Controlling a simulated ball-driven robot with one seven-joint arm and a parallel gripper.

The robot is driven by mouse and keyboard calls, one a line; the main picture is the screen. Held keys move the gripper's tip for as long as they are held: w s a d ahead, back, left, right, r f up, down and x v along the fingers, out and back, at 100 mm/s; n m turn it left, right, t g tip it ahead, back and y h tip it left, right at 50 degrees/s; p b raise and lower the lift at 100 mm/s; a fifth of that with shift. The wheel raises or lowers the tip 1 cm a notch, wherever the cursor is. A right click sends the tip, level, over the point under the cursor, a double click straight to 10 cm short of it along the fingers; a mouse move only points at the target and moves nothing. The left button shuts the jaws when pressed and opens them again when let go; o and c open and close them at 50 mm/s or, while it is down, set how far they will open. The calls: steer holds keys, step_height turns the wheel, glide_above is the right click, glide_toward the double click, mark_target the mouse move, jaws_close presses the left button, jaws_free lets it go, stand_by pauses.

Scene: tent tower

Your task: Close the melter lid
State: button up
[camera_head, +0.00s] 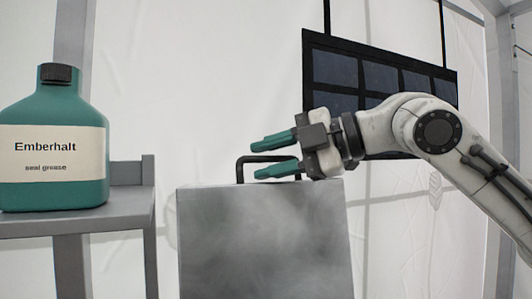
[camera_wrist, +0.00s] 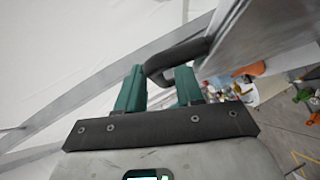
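The melter's grey metal panel (camera_head: 265,240), which looks like the lid standing up, fills the lower middle of the head view. It also shows as a slanted grey face (camera_wrist: 255,35) in the wrist view. A black bar handle (camera_head: 262,158) rises at its top edge; the wrist view shows the handle (camera_wrist: 180,54) curving from the panel. My gripper (camera_head: 255,158) has its green fingers apart, one above and one below the handle bar. In the wrist view the handle lies at the fingertips (camera_wrist: 160,75); whether it touches a finger I cannot tell. The melter's body is hidden.
A green Emberhalt seal grease bottle (camera_head: 55,140) stands on a grey shelf (camera_head: 110,213) at the left. A dark panel rack (camera_head: 375,75) hangs behind my arm. The wrist view shows cluttered small objects (camera_wrist: 245,88) and floor at the right. White tent walls stand behind.

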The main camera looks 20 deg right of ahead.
steer(key=shift+w+a+f, duration=0.1)
steer(key=shift+w+a, duration=0.1)
steer(key=shift+a, duration=0.05)
steer(key=shift+c, duration=0.2)
jaws_close()
stand_by(0.4)
